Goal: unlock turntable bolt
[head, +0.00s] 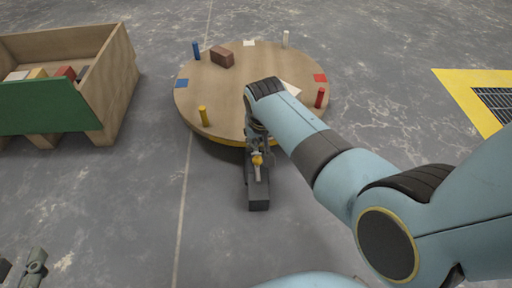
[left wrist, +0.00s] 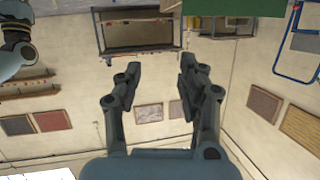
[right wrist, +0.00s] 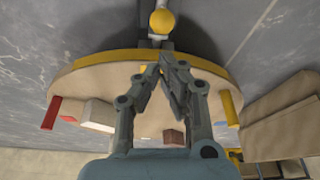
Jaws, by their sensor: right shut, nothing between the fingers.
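The round wooden turntable (head: 235,100) with a yellow rim lies ahead on the floor. At its near edge is the bolt, a grey fitting (head: 258,192) with a yellow knob (head: 257,160). The knob also shows in the right wrist view (right wrist: 162,21), just beyond my right fingertips and apart from them in the picture. My right gripper (right wrist: 160,66) is shut and empty, over the turntable's near edge. In the head view my right arm hides part of the turntable. My left gripper (left wrist: 158,75) is open and empty, far from the bolt; part of it shows at the lower left of the head view.
Coloured pegs, such as a yellow one (head: 203,116) and a red one (head: 320,97), stand around the turntable rim. A brown brick (head: 222,57) lies on it. A wooden bin with a green front (head: 45,108) stands left. A yellow-bordered floor grate (head: 470,92) is right.

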